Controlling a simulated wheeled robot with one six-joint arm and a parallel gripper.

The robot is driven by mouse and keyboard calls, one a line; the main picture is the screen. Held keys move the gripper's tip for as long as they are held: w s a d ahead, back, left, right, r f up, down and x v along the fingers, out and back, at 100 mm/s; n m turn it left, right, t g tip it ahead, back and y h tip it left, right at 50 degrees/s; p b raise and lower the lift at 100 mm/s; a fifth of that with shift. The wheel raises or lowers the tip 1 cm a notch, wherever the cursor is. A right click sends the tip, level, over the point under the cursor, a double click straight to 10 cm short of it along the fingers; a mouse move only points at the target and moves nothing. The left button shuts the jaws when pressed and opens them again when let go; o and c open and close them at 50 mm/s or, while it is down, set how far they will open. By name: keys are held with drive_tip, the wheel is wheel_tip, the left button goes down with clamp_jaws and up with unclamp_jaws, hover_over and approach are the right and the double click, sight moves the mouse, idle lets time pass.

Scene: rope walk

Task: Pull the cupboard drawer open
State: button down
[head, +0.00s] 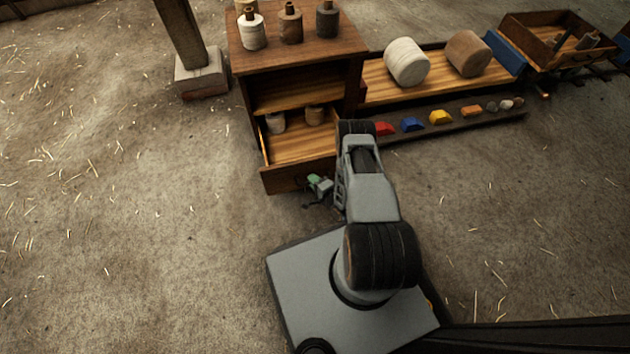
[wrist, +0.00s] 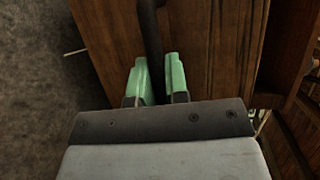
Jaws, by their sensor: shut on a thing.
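The wooden cupboard (head: 300,56) stands at the upper middle of the head view. Its drawer (head: 285,180) is pulled out toward me, and its inside shows with two small spools in it. My gripper (head: 313,187) is at the drawer's front, low and near its right half. In the wrist view, the green fingers of my gripper (wrist: 160,82) are on either side of a dark bar handle (wrist: 149,35) on the brown drawer front (wrist: 215,45). They are closed on it. My arm hides the drawer's right side in the head view.
Several bottle-shaped spools (head: 290,22) stand on the cupboard top. To the right are a low bench with two large rolls (head: 407,62) and a dark strip with coloured blocks (head: 440,117). A post on a stone block (head: 201,75) stands left. The floor at left is clear.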

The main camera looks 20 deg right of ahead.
drive_tip(key=shift+s+d, duration=0.15)
drive_tip(key=shift+s, duration=0.1)
drive_tip(key=c, duration=1.1)
unclamp_jaws()
drive_tip(key=shift+c, duration=0.2)
